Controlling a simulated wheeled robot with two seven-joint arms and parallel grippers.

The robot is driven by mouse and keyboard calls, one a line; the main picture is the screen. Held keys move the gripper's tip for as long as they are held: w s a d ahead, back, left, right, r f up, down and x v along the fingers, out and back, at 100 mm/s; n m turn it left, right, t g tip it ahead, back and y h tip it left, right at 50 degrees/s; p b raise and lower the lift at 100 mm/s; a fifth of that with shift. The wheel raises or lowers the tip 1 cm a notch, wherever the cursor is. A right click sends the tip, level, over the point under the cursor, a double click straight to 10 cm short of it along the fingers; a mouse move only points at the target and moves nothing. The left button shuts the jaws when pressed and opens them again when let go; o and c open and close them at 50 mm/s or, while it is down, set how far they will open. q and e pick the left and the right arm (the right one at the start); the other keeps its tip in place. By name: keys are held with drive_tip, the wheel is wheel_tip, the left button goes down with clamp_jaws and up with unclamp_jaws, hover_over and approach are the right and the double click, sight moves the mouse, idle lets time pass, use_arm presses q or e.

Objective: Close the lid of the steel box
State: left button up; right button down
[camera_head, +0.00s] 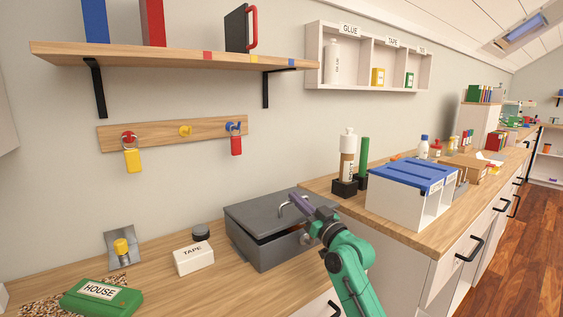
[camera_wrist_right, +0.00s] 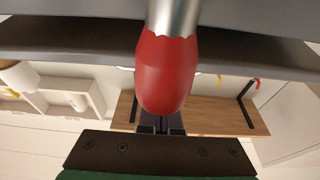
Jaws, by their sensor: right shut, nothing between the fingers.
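The grey steel box (camera_head: 265,256) stands on the wooden counter in the middle of the head view. Its lid (camera_head: 255,212) lies low over it, with a dark gap showing between lid and body at the front. A curved silver handle (camera_head: 283,206) shows on top of the lid. My right gripper (camera_head: 298,203) is shut and empty, at the lid's right side by the handle; whether it touches is unclear. In the right wrist view the closed fingers (camera_wrist_right: 161,124) show behind a red, silver-necked grip (camera_wrist_right: 166,75), below dark grey surfaces. My left gripper is not in view.
A white tape box (camera_head: 193,259) and green house box (camera_head: 101,297) lie left on the counter. A white organiser with a blue top (camera_head: 412,174) and dark bottle stands (camera_head: 345,187) stand on the higher counter right. A shelf (camera_head: 180,54) hangs above.

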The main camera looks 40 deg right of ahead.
drive_tip(key=r+p, duration=0.2)
drive_tip(key=w+r+p, duration=0.1)
drive_tip(key=r+p, duration=0.1)
drive_tip(key=shift+r, duration=0.15)
drive_tip(key=b+v, duration=0.1)
drive_tip(key=v, duration=0.2)
drive_tip(key=f+b+v, duration=0.1)
drive_tip(key=v, duration=0.2)
drive_tip(key=f+b+v, duration=0.1)
drive_tip(key=v, duration=0.2)
drive_tip(key=shift+w+b, duration=0.25)
drive_tip(key=shift+b, duration=0.05)
wheel_tip(320, 180, up, 5)
drive_tip(key=g+p, duration=0.1)
drive_tip(key=p, duration=1.3)
drive_tip(key=shift+g, duration=0.6)
drive_tip(key=w+p, duration=0.3)
drive_tip(key=w, duration=0.1)
drive_tip(key=w+p, duration=0.4)
drive_tip(key=shift+w+d, duration=0.1)
drive_tip(key=shift+d, duration=0.1)
drive_tip(key=f, duration=0.2)
drive_tip(key=s+f, duration=0.1)
drive_tip(key=f, duration=0.1)
drive_tip(key=shift+s+f, duration=0.15)
drive_tip(key=shift+s, duration=0.05)
